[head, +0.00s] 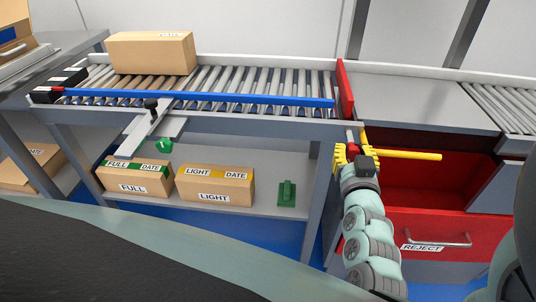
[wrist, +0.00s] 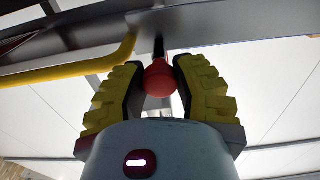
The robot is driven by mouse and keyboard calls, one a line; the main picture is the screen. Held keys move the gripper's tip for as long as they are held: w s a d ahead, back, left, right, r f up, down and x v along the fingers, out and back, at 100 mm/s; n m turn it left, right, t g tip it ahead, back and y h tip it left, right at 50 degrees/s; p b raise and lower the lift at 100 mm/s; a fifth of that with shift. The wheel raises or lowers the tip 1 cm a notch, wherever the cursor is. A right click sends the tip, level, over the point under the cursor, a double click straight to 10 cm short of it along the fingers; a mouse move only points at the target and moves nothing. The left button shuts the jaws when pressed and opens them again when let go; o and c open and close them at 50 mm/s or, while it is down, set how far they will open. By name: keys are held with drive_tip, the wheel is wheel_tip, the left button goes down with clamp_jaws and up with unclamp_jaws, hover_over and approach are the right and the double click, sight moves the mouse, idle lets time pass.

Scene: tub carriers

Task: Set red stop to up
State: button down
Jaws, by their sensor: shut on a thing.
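The red stop (head: 345,88) is a red plate standing upright across the right end of the roller conveyor, its top above the rollers. Its red knob (wrist: 158,78) hangs on a dark stem below the conveyor's front rail. My gripper (head: 355,152), with yellow ribbed fingers, is shut on this knob. In the wrist view, my gripper (wrist: 160,72) has one finger on each side of the knob. In the head view the fingers partly hide the knob.
A yellow bar (head: 410,155) sticks out right of my gripper, before the open red reject bin (head: 450,190). A cardboard box (head: 150,53) stands on the rollers (head: 240,82) behind a blue rail (head: 220,97). Labelled boxes (head: 215,187) sit on the lower shelf.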

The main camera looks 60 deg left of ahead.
drive_tip(key=shift+r, duration=0.35)
drive_tip(key=c, duration=1.1)
unclamp_jaws()
drive_tip(key=shift+c, duration=0.2)
drive_tip(key=o, duration=0.5)
drive_tip(key=shift+f, duration=0.1)
drive_tip(key=shift+v, duration=6)
